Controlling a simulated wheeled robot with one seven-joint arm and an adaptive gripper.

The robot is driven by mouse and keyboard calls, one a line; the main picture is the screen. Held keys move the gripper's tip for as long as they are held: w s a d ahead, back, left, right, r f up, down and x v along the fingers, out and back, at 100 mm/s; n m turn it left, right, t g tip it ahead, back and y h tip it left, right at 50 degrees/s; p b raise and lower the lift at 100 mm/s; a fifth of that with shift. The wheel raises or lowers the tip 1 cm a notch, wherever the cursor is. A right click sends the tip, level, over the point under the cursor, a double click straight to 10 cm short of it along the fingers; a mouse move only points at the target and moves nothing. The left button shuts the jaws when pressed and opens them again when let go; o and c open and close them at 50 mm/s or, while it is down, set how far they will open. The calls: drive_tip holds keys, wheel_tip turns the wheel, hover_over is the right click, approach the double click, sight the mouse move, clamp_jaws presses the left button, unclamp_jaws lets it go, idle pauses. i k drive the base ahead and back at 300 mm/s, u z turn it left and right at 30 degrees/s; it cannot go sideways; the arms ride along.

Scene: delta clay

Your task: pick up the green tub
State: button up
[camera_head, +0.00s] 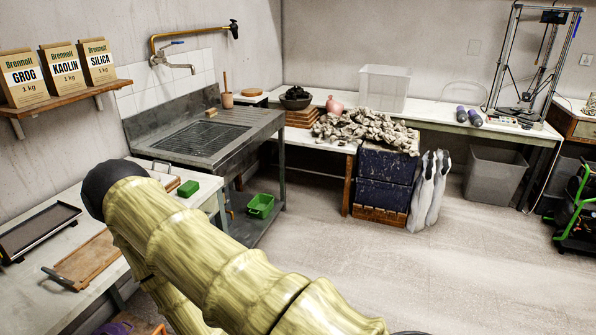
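A small green tub (260,206) with an open top stands on the low shelf under the right end of the grey sink unit (255,118). A smaller green block-like item (188,189) lies on the white table at the left; I cannot tell if it is a tub. My own arm, yellowish and segmented, fills the lower middle of the view and hides part of the table and floor. My gripper is not in view.
The white table (30,290) at the left holds a dark tray (38,230) and a wooden board (88,262). A sink leg stands beside the tub. The middle floor (450,270) is clear.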

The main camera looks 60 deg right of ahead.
sight(260, 207)
drive_tip(key=z, duration=1.7)
drive_tip(key=i, duration=3.8)
drive_tip(key=u, duration=0.3)
